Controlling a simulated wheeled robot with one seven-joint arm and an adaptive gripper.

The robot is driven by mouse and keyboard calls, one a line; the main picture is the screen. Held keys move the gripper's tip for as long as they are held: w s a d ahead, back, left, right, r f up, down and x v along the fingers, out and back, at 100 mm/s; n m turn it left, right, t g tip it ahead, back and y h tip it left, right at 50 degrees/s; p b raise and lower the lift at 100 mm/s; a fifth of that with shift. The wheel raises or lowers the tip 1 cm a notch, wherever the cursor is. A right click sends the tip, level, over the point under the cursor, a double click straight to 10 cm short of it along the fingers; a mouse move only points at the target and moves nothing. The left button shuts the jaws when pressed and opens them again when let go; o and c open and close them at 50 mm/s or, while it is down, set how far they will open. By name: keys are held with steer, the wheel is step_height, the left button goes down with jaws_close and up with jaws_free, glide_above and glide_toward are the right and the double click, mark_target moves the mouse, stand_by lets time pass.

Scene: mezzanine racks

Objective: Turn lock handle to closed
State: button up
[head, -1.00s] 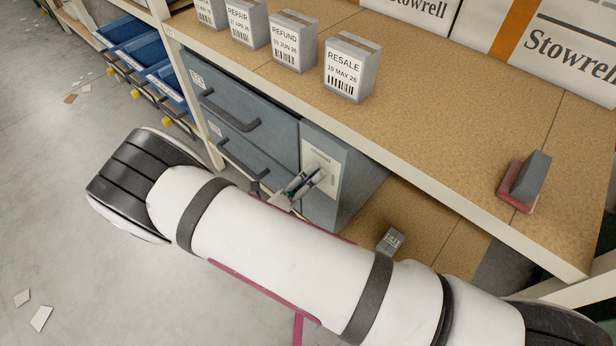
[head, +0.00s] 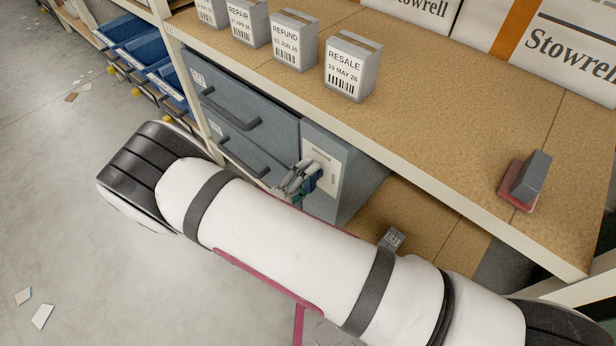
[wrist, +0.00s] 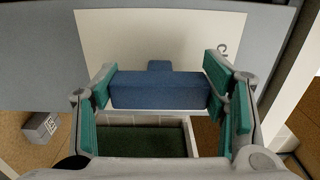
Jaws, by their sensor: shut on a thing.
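The lock handle is a blue bar (wrist: 160,91) that lies level across the wrist view, in front of a pale plate (wrist: 165,38). My gripper (wrist: 160,95) has its green-padded fingers at both ends of the bar, shut on it. In the head view my gripper (head: 301,181) is at the pale lock plate (head: 326,168) on the grey cabinet's right-hand panel. Only a small dark blue part of the handle (head: 312,181) shows there. The small word on the plate is hard to read, and my arm hides the cabinet's lower part.
Two grey drawers with dark handles (head: 230,115) are left of the lock. Above is a brown worktop (head: 430,130) with grey label boxes (head: 352,68) and a red-based stamp (head: 524,182). A small grey block (head: 391,239) sits on the lower shelf. Blue bins (head: 135,42) stand at far left.

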steer(key=o, duration=1.2)
steer(key=shift+c, duration=0.2)
steer(key=v, duration=1.2)
